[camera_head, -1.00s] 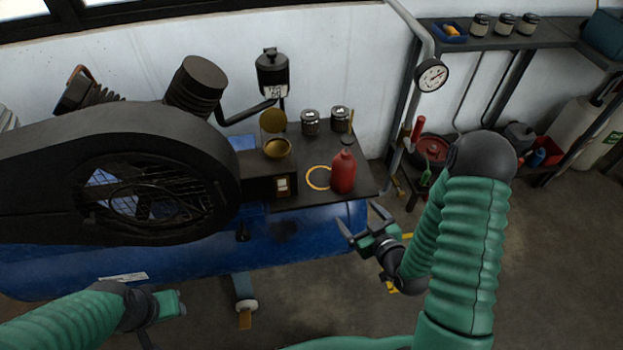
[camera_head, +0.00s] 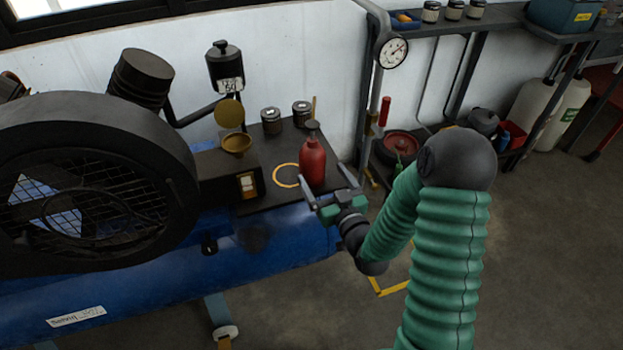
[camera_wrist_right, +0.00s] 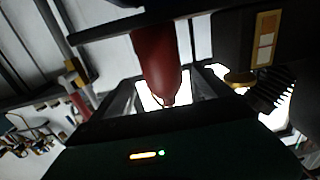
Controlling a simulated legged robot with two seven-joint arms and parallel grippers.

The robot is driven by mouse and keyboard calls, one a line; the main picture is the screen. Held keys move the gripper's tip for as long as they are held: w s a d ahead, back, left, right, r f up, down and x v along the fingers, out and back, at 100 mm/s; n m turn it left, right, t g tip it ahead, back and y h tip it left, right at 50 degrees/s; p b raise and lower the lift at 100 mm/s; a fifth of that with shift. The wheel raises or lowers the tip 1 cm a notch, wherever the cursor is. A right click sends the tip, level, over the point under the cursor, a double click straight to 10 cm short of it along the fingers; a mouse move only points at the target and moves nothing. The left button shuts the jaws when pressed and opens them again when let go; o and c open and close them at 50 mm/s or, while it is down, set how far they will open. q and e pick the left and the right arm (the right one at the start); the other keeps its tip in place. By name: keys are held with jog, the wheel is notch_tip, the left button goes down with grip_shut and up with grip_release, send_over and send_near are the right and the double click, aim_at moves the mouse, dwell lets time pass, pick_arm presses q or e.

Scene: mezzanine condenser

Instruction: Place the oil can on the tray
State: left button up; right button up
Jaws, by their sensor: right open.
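The red oil can (camera_head: 312,164) stands upright on a dark flat tray-like top (camera_head: 262,202) above the blue tank, just right of a yellow ring (camera_head: 286,175). My right gripper (camera_head: 328,182) is open at the near right of the can, one finger on each side of its line of approach. In the right wrist view the red can (camera_wrist_right: 160,65) shows between the two spread fingers, and contact cannot be told. My left gripper is out of view.
Two dark jars (camera_head: 271,121) and a brass funnel cup (camera_head: 236,144) stand near the can. A large black fan guard (camera_head: 80,185) fills the left. A gauge (camera_head: 393,53) on a pipe stands behind right. A blue tray (camera_head: 406,19) with small items sits on the back shelf.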

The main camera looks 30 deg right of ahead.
aim_at(312, 162)
jog(key=w, duration=0.2)
jog(key=w+b, duration=0.1)
jog(key=w, duration=0.1)
jog(key=w+d+f+b, duration=0.1)
jog(key=w, duration=0.1)
jog(key=shift+w, duration=0.15)
jog(key=shift+w+r, duration=0.1)
jog(key=shift+w, duration=0.25)
jog(key=shift+r, duration=0.1)
grip_shut()
